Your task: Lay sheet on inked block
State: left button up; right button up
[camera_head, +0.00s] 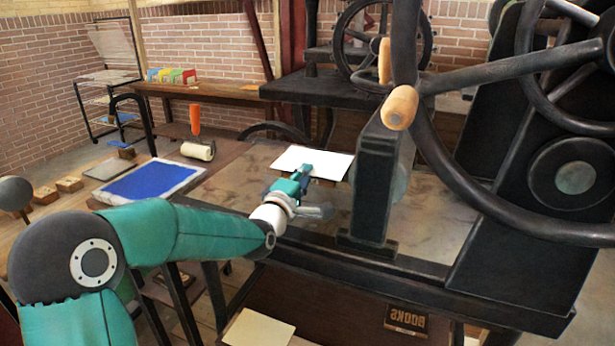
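A white sheet (322,161) lies roughly level over the press bed (232,185), left of the press's black upright. A brown edge, perhaps of a block, shows just under its near side; most of what is beneath is hidden. My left gripper (305,172), teal and dark, is at the sheet's near edge and overlaps it in the view. Its fingertips are too small to tell whether they are open or shut on the sheet. No inked face of a block is visible. My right gripper is not in view.
A blue-inked slab (150,182) and a roller with orange handle (195,122) are at left. The press's large black wheel (460,190) and upright (375,190) stand at right. A block lettered BOOKS in reverse (407,319) and a pale sheet (258,330) are below.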

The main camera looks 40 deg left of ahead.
pick_arm(q)
jog(key=shift+o, duration=0.4)
jog(key=shift+d+f, duration=0.1)
jog(key=shift+f, duration=0.75)
jog(key=shift+w, duration=0.2)
jog(key=shift+s+r, duration=0.1)
jog(key=shift+r, duration=0.2)
jog(key=shift+r, duration=0.1)
jog(key=o, duration=0.4)
jog(key=shift+o, duration=0.2)
jog(key=shift+s, duration=0.15)
jog(key=shift+b+v, duration=0.8)
jog(key=shift+v, duration=0.2)
jog(key=shift+b+v, duration=1.35)
jog(key=shift+v, duration=0.85)
